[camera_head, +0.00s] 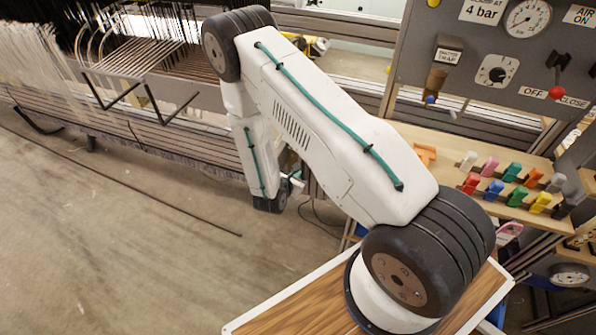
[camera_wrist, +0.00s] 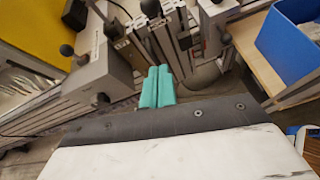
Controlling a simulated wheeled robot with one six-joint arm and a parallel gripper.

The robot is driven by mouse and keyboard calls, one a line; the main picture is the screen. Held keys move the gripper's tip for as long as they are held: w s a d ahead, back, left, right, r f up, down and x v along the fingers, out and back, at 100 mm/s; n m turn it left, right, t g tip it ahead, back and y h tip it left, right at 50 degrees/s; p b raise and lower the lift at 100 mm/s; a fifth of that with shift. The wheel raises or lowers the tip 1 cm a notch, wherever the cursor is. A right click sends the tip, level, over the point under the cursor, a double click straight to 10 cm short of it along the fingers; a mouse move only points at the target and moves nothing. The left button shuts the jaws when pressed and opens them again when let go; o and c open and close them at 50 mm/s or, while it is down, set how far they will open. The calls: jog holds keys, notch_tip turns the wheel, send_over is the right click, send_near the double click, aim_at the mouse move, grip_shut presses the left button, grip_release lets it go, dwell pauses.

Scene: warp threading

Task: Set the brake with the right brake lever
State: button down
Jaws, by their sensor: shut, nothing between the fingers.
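My gripper (camera_wrist: 158,88) shows in the wrist view as two teal fingers pressed together, with nothing between them. Its tips point at grey metal machine parts. A black ball knob (camera_wrist: 67,50) and a second black knob (camera_wrist: 100,100) stand by a grey block (camera_wrist: 105,70) left of the fingers. Another dark knob (camera_wrist: 151,8) is above the fingers, and one more (camera_wrist: 226,38) is to their right. I cannot tell which knob belongs to the right brake lever, nor whether the fingers touch one.
A blue bin (camera_wrist: 290,40) is at the wrist view's upper right. In the head view, a panel (camera_head: 450,75) with a gauge and red-knobbed valve lever (camera_head: 556,92) stands right, above a shelf (camera_head: 440,140) of coloured clips. Loom threads hang at left.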

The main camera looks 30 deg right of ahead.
jog(key=w+d, duration=0.5)
jog(key=d, duration=0.3)
jog(key=shift+f, duration=0.3)
